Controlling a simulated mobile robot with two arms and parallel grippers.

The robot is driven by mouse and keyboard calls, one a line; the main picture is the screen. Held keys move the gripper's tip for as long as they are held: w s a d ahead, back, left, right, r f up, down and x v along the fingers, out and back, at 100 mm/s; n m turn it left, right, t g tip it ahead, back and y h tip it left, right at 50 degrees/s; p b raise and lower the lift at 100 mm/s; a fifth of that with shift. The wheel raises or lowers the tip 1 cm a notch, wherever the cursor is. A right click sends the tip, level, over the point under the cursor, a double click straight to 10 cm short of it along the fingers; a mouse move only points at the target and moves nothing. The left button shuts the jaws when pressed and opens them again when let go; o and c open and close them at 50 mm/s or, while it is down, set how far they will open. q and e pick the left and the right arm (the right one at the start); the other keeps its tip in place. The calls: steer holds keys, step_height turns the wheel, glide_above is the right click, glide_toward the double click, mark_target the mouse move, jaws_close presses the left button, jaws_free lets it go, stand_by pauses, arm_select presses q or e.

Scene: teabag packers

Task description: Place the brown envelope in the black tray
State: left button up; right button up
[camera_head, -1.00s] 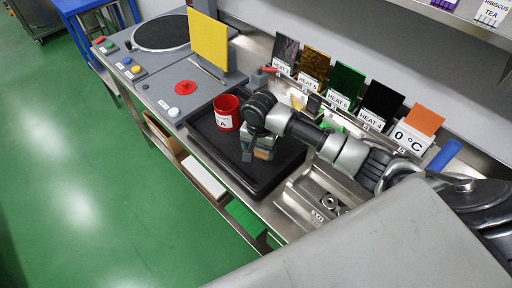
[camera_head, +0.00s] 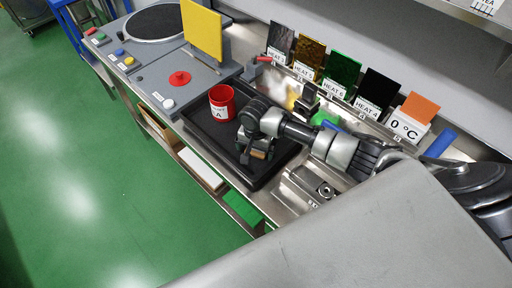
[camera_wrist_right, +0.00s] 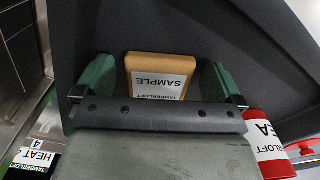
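The brown envelope (camera_wrist_right: 160,66), a tan packet with a white label reading SAMPLE, lies at the black tray (camera_wrist_right: 240,30) in the right wrist view. My right gripper (camera_wrist_right: 159,80) has its green fingers on either side of the envelope, with a narrow gap visible at least on the left. In the head view the right gripper (camera_head: 257,150) is low over the right part of the black tray (camera_head: 213,155), and the envelope (camera_head: 258,155) is mostly hidden beneath it. My left gripper is not in view.
A red cup (camera_head: 222,103) stands in the tray close to the gripper. Coloured plates with HEAT labels (camera_head: 342,70) line the back. A grey panel with a red disc (camera_head: 180,78) is left of the tray. A metal fixture (camera_head: 318,187) is to its right.

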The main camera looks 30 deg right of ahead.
steer(key=shift+r, duration=0.25)
step_height(320, 180, up, 12)
steer(key=b, duration=0.1)
stand_by(0.4)
steer(key=shift+f, duration=0.15)
